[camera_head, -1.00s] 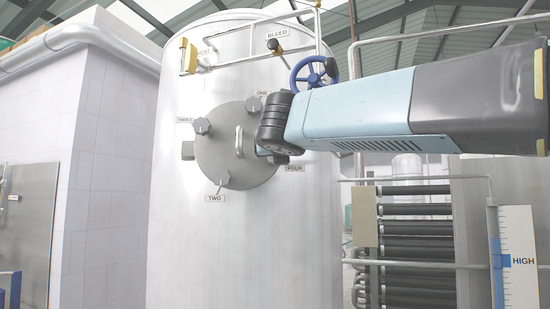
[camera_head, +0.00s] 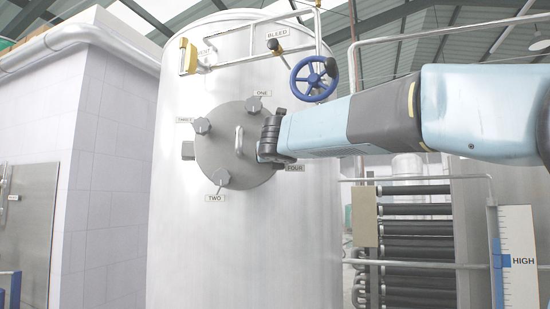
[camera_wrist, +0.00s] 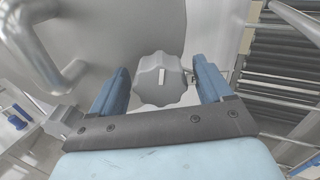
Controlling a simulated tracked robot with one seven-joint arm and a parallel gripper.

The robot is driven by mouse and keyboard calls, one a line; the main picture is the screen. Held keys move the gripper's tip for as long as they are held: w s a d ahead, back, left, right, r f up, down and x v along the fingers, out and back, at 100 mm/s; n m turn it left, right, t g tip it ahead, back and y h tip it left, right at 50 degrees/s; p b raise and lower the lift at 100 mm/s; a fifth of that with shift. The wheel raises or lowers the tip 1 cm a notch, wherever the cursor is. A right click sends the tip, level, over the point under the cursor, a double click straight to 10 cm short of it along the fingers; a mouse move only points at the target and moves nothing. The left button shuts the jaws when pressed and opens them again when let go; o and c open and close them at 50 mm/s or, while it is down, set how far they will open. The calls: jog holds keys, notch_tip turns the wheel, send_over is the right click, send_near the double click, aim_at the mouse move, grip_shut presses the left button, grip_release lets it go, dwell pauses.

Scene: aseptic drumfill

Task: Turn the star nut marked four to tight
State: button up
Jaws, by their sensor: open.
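The star nut in the wrist view (camera_wrist: 160,80) is a grey lobed knob with a pale bar mark on its face. It lies between the two blue fingers of my open gripper (camera_wrist: 162,85), with a gap visible beside the right finger. In the head view my gripper (camera_head: 266,150) is at the right edge of the round manway cover (camera_head: 232,170), just above the label FOUR (camera_head: 294,167). The arm hides the nut there. The nuts by labels ONE (camera_head: 254,104), THREE (camera_head: 202,126) and TWO (camera_head: 221,177) sit around the cover.
A handle (camera_head: 239,140) stands out from the cover, and a metal bar shows close by in the wrist view (camera_wrist: 38,50). A blue handwheel (camera_head: 314,78) and pipework are above my arm. Dark horizontal tubes (camera_head: 413,240) stand to the right of the tank (camera_head: 240,240).

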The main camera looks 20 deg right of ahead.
jog(key=c, duration=1)
